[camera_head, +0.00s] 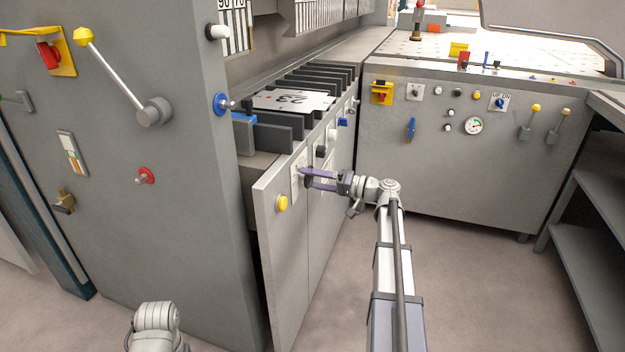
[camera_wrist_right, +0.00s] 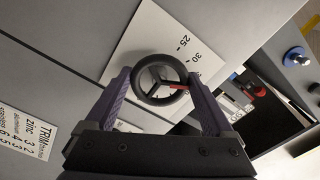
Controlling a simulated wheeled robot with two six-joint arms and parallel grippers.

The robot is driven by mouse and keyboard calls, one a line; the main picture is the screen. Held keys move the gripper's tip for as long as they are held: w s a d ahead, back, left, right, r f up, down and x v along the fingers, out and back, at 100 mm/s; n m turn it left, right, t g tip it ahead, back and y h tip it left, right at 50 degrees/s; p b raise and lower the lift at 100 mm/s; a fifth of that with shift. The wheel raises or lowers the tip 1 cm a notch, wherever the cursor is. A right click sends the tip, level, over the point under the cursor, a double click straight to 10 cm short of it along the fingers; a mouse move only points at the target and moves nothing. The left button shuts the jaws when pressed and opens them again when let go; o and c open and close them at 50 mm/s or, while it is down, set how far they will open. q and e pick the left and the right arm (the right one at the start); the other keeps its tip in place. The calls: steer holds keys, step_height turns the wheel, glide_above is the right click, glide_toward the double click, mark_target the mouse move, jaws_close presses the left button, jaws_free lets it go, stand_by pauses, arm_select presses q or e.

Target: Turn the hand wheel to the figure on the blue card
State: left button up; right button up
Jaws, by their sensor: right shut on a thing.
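The hand wheel (camera_wrist_right: 160,80) is a small black three-spoked wheel in the right wrist view. It stands before a white scale plate (camera_wrist_right: 150,35) with figures such as 25 and 30. A red pointer (camera_wrist_right: 179,87) shows at the wheel's right side; its exact reading is unclear. My right gripper (camera_wrist_right: 162,98) is shut on the wheel, one purple finger on each side. In the head view my right gripper (camera_head: 306,179) is at the grey cabinet front and mostly hides the wheel. I cannot make out a blue card for certain. My left gripper is out of view.
A white plate marked 23 (camera_head: 290,100) lies over the dark slots. A yellow button (camera_head: 282,203) is on the cabinet front near my gripper. A grey control panel (camera_head: 440,170) stands behind, and a lever (camera_head: 120,75) is at left. The floor in front is clear.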

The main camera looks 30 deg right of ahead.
stand_by(0.4)
steer(key=o, duration=1.1)
steer(key=shift+v, duration=3.95)
